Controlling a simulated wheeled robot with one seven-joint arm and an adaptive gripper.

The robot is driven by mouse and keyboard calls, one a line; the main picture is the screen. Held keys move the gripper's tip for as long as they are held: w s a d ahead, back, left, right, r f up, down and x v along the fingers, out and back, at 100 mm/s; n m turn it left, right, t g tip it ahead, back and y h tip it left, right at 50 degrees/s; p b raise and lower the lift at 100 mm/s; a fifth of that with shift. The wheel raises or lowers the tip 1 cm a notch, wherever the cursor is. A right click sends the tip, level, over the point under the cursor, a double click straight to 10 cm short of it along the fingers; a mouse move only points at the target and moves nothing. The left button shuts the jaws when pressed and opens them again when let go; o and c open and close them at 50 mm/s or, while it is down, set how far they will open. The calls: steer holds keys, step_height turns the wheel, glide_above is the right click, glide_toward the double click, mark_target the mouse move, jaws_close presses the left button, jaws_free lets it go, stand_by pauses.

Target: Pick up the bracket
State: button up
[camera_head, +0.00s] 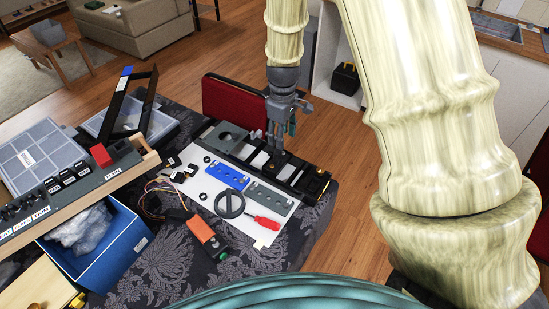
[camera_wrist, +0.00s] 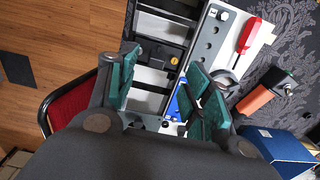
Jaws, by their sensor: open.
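I cannot tell for certain which part is the bracket. Flat plates with holes lie on a white sheet: a blue one (camera_head: 227,176) and a grey one (camera_head: 270,199). The grey plate (camera_wrist: 208,42) and part of the blue plate (camera_wrist: 174,108) also show in the wrist view. A black slotted frame (camera_head: 312,184) lies along the table's far edge. My gripper (camera_head: 277,152) is over this frame, pointing down. In the wrist view my gripper (camera_wrist: 163,90) has its green fingers apart, with the frame (camera_wrist: 154,76) below and between them. It holds nothing.
A red screwdriver (camera_head: 263,222), a dark ring (camera_head: 230,205) and an orange device (camera_head: 205,235) lie close by. A blue box (camera_head: 125,243) and grey organisers (camera_head: 38,150) stand left. A red chair (camera_head: 222,97) is just beyond the table.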

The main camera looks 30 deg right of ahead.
mark_target(278, 151)
steer(key=shift+w+f+p, duration=0.2)
steer(key=shift+f+p, duration=0.2)
steer(key=shift+f, duration=0.85)
steer(key=shift+w+f+p, duration=0.2)
steer(key=shift+f+p, duration=0.15)
steer(key=shift+f, duration=0.9)
steer(key=shift+w+a+f+p, duration=0.15)
steer(key=shift+f+p, duration=0.25)
steer(key=shift+f, duration=0.25)
steer(key=shift+w+a+f+p, duration=0.1)
steer(key=shift+f+p, duration=0.25)
steer(key=shift+f, duration=0.25)
steer(key=shift+f+p, duration=0.35)
steer(key=shift+f, duration=0.95)
jaws_close()
